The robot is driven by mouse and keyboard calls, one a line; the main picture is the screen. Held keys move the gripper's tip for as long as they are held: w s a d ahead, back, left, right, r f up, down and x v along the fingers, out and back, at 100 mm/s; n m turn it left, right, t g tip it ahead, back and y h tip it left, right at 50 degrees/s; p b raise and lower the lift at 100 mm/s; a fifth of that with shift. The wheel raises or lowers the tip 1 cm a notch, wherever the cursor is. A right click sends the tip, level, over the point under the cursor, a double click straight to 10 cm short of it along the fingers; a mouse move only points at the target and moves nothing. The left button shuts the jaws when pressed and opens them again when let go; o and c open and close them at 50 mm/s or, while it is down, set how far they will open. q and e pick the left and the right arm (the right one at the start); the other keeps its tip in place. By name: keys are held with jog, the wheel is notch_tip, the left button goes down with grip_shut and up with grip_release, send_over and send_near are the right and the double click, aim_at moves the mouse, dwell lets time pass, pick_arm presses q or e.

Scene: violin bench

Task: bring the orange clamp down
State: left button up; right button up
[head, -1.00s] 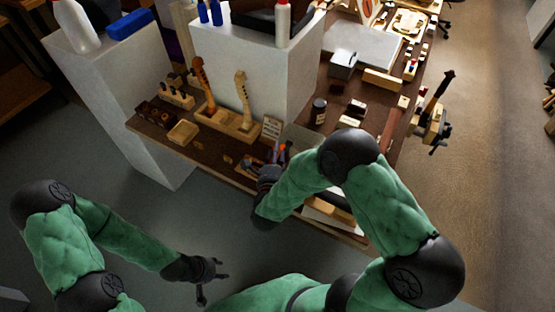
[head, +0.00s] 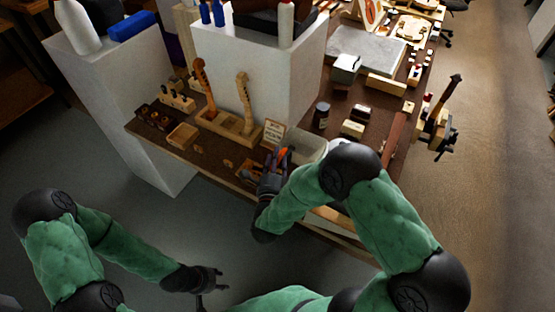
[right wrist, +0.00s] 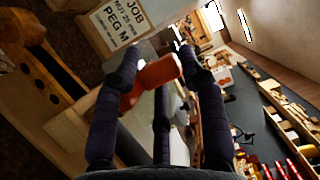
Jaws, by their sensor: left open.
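The orange clamp (right wrist: 152,74) shows in the right wrist view as an orange piece between the fingertips of my right gripper (right wrist: 161,62). Its left part is behind a finger, and I cannot tell whether the fingers press on it. In the head view a bit of orange (head: 283,155) shows at the right gripper (head: 272,173), beside the bench's front edge. The rest of the clamp is hidden by the hand. My left gripper (head: 218,284) is open and empty, low and away from the bench.
A job card (right wrist: 122,20) stands close beside the right gripper. A wooden holder (head: 232,127) with two violin necks is behind it to the left. A grey bin (head: 306,145) is to the right. A white block (head: 258,62) rises behind. Floor in front is clear.

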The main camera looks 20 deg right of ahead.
jog(key=shift+o, duration=1.3)
jog(key=shift+w+a+f, duration=0.1)
jog(key=shift+a+f, duration=0.15)
jog(key=shift+d+r, duration=0.1)
jog(key=v, duration=1.2)
